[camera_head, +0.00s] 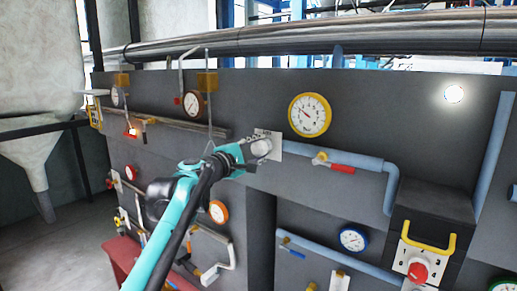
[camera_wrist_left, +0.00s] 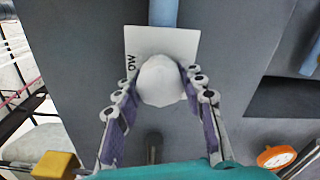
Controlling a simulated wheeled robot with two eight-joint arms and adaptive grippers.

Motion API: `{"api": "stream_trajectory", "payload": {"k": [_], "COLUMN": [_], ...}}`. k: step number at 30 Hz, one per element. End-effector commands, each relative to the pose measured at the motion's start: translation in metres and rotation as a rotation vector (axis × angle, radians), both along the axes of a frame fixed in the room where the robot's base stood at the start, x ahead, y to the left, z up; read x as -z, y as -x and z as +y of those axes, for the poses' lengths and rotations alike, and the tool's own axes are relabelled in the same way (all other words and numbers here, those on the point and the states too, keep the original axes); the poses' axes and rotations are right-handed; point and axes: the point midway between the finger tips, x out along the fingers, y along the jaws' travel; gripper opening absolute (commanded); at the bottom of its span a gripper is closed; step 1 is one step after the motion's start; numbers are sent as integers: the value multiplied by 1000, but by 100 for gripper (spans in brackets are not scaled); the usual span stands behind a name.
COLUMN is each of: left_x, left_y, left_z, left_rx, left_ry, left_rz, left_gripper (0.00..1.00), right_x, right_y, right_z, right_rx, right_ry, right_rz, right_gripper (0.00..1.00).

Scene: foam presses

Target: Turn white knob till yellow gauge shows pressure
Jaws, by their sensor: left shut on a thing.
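The white knob (camera_wrist_left: 161,80) sits on a white plate (camera_wrist_left: 142,42) with dark lettering on the panel. In the head view the plate (camera_head: 275,143) shows just beyond my left gripper (camera_head: 262,147), which hides most of the knob. My left gripper (camera_wrist_left: 161,88) is shut on the knob, one finger on each side of it. The yellow gauge (camera_head: 310,115) is on the panel, up and right of the knob. Its face is white with a dark needle, too small to read exactly. My right gripper is in neither view.
A blue pipe with a red-handled valve (camera_head: 342,168) runs right of the knob. A box with a red knob (camera_head: 418,271) and yellow handle juts out at lower right. An orange gauge (camera_head: 219,211) and a blue gauge (camera_head: 353,239) sit lower on the panel.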

Motion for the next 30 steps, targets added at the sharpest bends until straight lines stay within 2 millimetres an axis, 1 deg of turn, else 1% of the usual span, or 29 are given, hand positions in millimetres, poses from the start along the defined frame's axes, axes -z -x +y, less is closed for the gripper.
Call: {"api": "stream_trajectory", "payload": {"k": [9, 18, 24, 30], "left_x": [0, 0, 1, 1], "left_y": [0, 0, 0, 0], "left_z": [0, 0, -1, -1], "left_rx": [1, 1, 2, 2], "left_ry": [-242, -446, -542, -599], "left_rz": [-175, -323, -393, -435], "left_gripper": [11, 11, 11, 11], "right_x": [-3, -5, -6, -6], "right_y": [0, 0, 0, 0], "right_z": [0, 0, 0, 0], "right_rx": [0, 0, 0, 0], "right_ry": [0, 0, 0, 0], "right_rz": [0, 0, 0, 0], "right_gripper": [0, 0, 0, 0]}}
